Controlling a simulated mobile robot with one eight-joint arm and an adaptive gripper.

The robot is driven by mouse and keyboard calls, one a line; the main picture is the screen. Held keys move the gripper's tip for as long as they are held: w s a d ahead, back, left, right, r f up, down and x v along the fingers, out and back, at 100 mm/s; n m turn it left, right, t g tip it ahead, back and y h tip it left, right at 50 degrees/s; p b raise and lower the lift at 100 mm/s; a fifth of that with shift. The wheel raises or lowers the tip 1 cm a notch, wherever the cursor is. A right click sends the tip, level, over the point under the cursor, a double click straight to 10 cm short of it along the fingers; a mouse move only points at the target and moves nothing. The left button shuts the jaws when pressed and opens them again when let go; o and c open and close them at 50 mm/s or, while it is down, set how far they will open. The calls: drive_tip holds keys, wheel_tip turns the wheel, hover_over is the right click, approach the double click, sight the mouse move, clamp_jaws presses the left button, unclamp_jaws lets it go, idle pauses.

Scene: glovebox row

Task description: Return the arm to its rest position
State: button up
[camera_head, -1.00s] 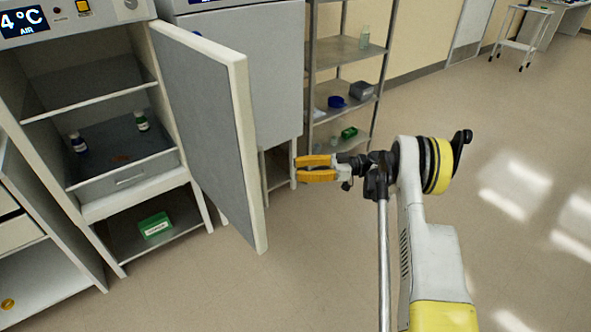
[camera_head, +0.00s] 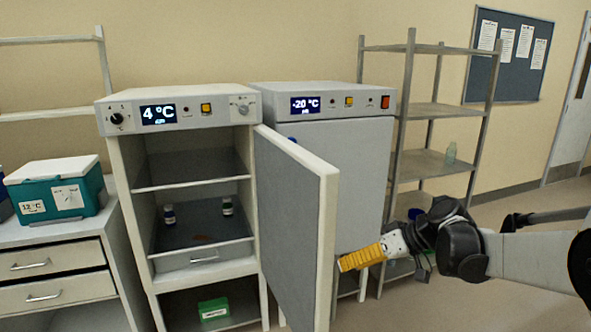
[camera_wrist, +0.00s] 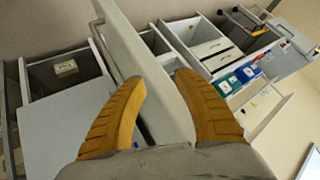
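My gripper (camera_head: 361,258) is at the right in the head view, in front of the -20 °C unit and to the right of the open fridge door (camera_head: 297,225). In the wrist view its two yellow fingers (camera_wrist: 160,95) stand apart with nothing held between them. The pale door panel (camera_wrist: 150,75) shows behind the gap between the fingers. My arm reaches in from the right edge of the head view. Whether the gripper touches the door cannot be told, but a gap seems to show.
The 4 °C fridge (camera_head: 180,105) stands open with two small bottles inside. The -20 °C unit (camera_head: 340,165) is shut. A metal shelf rack (camera_head: 430,110) stands at the right behind my arm. A teal cooler box (camera_head: 55,190) sits on drawers at the left.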

drive_tip(key=s+d+m+t+h, duration=0.1)
drive_tip(key=s+m+h, duration=0.1)
drive_tip(key=s, duration=0.6)
drive_tip(key=s+d+m+t+h, duration=0.1)
drive_tip(key=s+d+m+h, duration=0.1)
drive_tip(key=s, duration=0.7)
drive_tip(key=s+d+m+h, duration=0.2)
drive_tip(key=s+h, duration=0.2)
drive_tip(key=s, duration=0.4)
drive_tip(key=shift+s+f+t+h, duration=0.3)
drive_tip(key=shift+f+t, duration=0.1)
drive_tip(key=shift+f, duration=0.05)
